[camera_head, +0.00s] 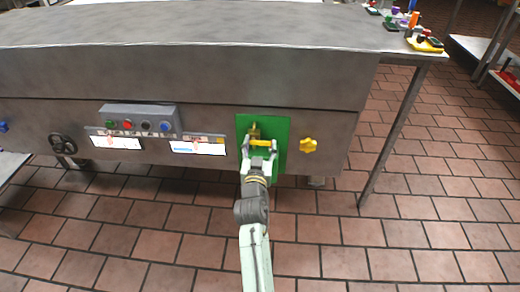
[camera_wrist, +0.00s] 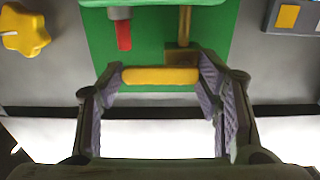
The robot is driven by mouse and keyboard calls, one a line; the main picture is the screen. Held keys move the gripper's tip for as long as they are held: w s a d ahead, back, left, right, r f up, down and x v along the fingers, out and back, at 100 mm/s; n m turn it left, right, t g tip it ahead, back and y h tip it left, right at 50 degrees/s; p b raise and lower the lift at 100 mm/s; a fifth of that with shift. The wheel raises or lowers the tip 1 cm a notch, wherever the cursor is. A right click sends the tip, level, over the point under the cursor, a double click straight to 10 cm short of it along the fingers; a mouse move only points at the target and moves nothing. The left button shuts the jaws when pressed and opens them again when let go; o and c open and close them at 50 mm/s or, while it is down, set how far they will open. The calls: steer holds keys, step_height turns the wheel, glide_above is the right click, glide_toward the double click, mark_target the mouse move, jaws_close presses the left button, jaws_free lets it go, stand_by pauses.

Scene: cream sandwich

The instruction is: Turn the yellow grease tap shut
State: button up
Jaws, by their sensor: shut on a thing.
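The yellow grease tap handle (camera_head: 260,142) is a bar lying level in front of the green panel (camera_head: 281,130). It also shows in the wrist view (camera_wrist: 160,75), crossing between my fingertips. A brass-coloured tap body (camera_wrist: 180,52) sits behind it on the panel. My gripper (camera_head: 259,148) reaches up from below, with one finger at each end of the bar. In the wrist view my gripper (camera_wrist: 162,74) is shut on the handle lengthwise, its fingers wide apart. In the head view the gripper hides part of the panel's lower middle.
A yellow star knob (camera_head: 308,145) sticks out right of the panel. A control box with several buttons (camera_head: 138,118) and a black handwheel (camera_head: 63,144) are to the left. A red-tipped part (camera_wrist: 123,35) is near the tap. Tiled floor below is clear.

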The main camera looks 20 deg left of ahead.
steer(key=o, duration=1.2)
steer(key=shift+c, duration=0.2)
steer(key=v, duration=0.7)
steer(key=shift+s, duration=0.25)
